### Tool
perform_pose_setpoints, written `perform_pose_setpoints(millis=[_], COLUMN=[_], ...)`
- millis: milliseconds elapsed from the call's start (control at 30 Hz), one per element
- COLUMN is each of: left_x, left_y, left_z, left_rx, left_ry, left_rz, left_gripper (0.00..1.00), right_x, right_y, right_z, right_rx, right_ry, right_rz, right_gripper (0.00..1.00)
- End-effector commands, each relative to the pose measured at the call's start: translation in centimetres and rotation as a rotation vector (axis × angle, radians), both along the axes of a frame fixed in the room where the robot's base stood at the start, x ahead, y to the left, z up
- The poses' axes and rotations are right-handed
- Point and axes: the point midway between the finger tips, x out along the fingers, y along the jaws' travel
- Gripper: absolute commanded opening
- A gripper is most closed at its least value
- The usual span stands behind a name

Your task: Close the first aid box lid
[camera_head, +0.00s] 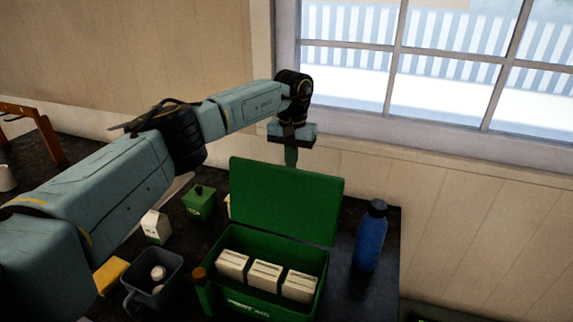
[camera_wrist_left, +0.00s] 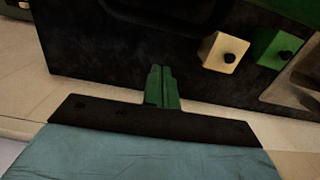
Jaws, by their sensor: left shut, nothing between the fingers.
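The green first aid box (camera_head: 250,303) stands on the dark counter with its front to me. Its lid (camera_head: 287,200) is open and stands up at the back edge, leaning a little backward. Several white packs lie inside the box. My left gripper (camera_head: 291,157) is behind and above the lid's top edge, pointing down, and the lid hides its fingertips in the head view. In the left wrist view its green fingers (camera_wrist_left: 162,88) are together with nothing between them. My right gripper is not in view.
A blue bottle (camera_head: 370,237) stands right of the box. Left are a green canister (camera_head: 200,202), a white carton (camera_head: 156,226), a dark mug-like container (camera_head: 153,288) and a yellow block (camera_head: 110,275). The wall and window are close behind.

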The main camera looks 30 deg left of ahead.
Motion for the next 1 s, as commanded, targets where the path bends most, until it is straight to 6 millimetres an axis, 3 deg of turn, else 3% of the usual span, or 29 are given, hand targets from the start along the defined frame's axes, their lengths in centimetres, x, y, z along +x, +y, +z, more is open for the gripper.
perform_pose_setpoints(millis=[500, 1000], left_x=[-3.3, -3.6], left_y=[-0.8, -1.0], left_z=[1.1, 1.2], left_rx=[-0.001, 0.000], left_ry=[0.000, -0.001], left_rz=[0.000, 0.000], left_gripper=[0.00, 0.00], right_x=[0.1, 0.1], right_y=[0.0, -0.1], right_z=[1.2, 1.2], right_rx=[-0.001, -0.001], right_ry=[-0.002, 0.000], right_rz=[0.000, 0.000], right_gripper=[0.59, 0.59])
